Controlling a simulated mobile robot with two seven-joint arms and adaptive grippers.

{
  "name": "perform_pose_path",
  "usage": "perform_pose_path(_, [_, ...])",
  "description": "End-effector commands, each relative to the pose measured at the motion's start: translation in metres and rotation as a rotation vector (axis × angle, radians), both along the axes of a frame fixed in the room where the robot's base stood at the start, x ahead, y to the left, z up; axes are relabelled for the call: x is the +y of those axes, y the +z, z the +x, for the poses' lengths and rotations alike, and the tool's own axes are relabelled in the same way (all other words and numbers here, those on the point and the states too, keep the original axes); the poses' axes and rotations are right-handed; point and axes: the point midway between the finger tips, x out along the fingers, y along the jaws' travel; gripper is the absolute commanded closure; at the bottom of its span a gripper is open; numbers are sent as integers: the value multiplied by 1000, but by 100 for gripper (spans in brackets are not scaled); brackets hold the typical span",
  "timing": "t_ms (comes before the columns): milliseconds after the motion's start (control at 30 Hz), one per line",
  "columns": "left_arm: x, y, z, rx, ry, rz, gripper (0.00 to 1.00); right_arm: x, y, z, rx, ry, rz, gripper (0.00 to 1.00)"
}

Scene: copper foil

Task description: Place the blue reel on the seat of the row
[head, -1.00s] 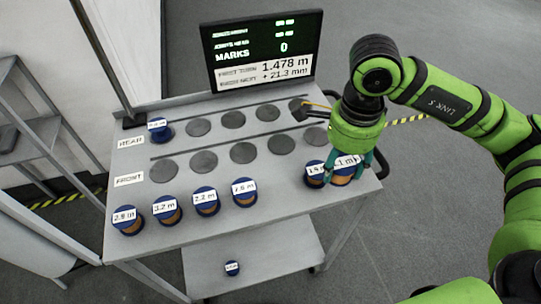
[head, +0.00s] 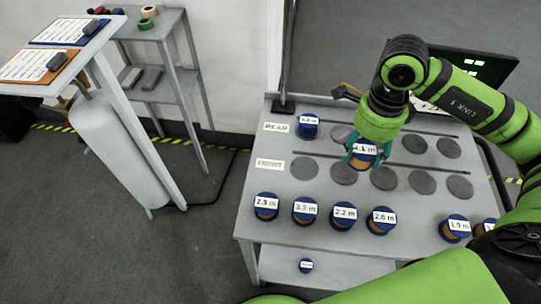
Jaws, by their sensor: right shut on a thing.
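My right gripper (head: 363,158) is shut on a blue reel (head: 364,148) with a white label that seems to end in ".1 m". The gripper holds it over the worktop between the rear and front rows; I cannot tell its exact height. The rear row has a blue reel (head: 307,126) on its leftmost seat and bare dark round seats, such as a rear seat (head: 448,147). The front row's seats, such as a front seat (head: 304,168), show bare. Part of the rear row is hidden by the gripper. My left gripper is not in view.
Several labelled blue reels stand along the table's front edge, including one marked 2.2 m (head: 343,216). A small reel (head: 305,266) lies on the lower shelf (head: 335,265). A dark display (head: 480,68) stands behind, partly hidden by my arm. A clipboard stand (head: 100,50) is at left.

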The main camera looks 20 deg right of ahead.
Motion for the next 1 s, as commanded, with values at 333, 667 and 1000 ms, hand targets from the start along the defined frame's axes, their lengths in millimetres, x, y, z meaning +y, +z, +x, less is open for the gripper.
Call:
perform_pose_path(333, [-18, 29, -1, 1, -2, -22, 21, 43, -30, 40, 3, -8, 7, 78])
perform_pose_path(667, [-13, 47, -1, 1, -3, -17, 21, 81, -66, 78, 1, -9, 1, 78])
perform_pose_path(1000, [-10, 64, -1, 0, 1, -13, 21, 83, -103, 79, 3, -10, -1, 78])
